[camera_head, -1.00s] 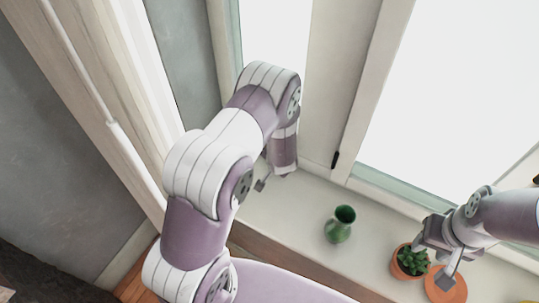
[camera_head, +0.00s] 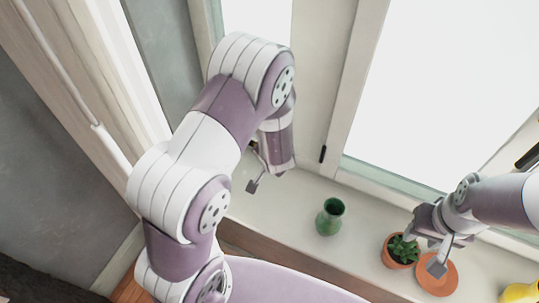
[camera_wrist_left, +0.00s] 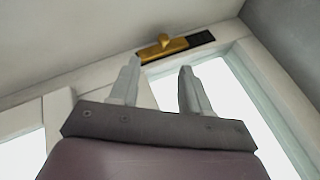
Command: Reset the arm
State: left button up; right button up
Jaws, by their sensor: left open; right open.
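My left arm rises from the bottom left in the head view and bends down toward the sill. Its gripper (camera_head: 253,183) shows only in part, behind the forearm. In the left wrist view my left gripper (camera_wrist_left: 160,85) is open and empty, with its two fingers apart in front of the window frame. My right gripper (camera_head: 424,245) comes in from the right. It is open, with its fingers over a small potted succulent (camera_head: 398,262) and a terracotta saucer (camera_head: 449,281). I cannot tell whether it touches the pot.
A green vase (camera_head: 330,217) stands on the white window sill (camera_head: 290,200) between the arms. A yellow object (camera_head: 520,293) is at the lower right edge. A window frame (camera_head: 345,90) rises behind the sill. A golden window handle (camera_wrist_left: 162,46) shows in the wrist view.

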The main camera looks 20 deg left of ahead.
pick_arm(q)
jog(key=shift+v, duration=1.25)
